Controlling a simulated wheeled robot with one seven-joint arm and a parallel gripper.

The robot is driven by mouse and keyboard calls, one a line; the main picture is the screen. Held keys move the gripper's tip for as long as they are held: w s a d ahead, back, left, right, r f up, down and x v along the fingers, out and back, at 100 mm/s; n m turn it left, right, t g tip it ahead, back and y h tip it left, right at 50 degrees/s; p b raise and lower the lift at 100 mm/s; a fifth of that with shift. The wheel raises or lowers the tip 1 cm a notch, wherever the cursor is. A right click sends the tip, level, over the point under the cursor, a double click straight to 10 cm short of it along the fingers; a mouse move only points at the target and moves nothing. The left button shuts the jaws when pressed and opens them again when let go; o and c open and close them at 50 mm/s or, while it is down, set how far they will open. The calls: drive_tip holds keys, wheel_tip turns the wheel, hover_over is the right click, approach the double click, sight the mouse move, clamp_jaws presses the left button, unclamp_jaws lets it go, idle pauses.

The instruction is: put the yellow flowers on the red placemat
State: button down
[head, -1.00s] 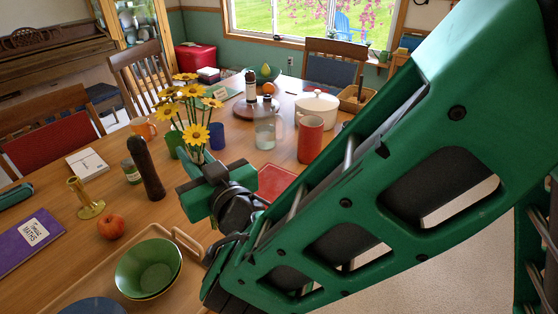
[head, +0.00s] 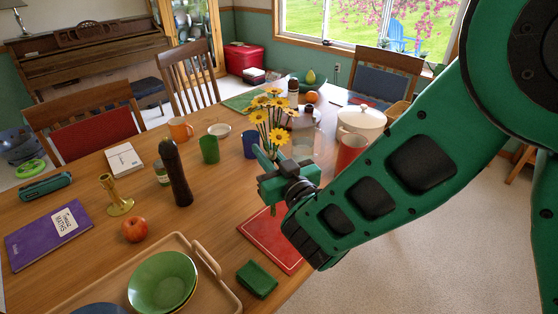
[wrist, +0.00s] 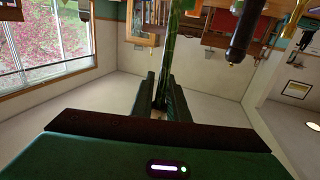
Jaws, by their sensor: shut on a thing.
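The yellow flowers (head: 275,112) stand upright in the head view, with several blooms on thin green stems. My gripper (head: 268,160) is shut on their stems. In the wrist view, green stems (wrist: 172,50) run up between the two fingers of my gripper (wrist: 162,85). The red placemat (head: 268,240) lies on the table below and in front of my gripper. My arm hides its right part. The flowers appear held above the table, near the placemat's far side; their lower end is hidden.
A green dish (head: 257,279) and a tray (head: 222,290) with a green bowl (head: 162,280) lie close to the placemat. A dark pepper mill (head: 176,172), green cup (head: 209,150), blue cup (head: 250,145), glass bottle (head: 303,138) and red mug (head: 350,150) stand around the flowers.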

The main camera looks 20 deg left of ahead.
drive_tip(key=shift+w+f, duration=0.25)
drive_tip(key=shift+f, duration=0.55)
drive_tip(key=shift+w+f, duration=0.25)
drive_tip(key=shift+f, duration=0.55)
drive_tip(key=shift+w+f, duration=0.25)
drive_tip(key=shift+f, duration=0.55)
drive_tip(key=c, duration=1.7)
unclamp_jaws()
drive_tip(key=shift+f, duration=0.15)
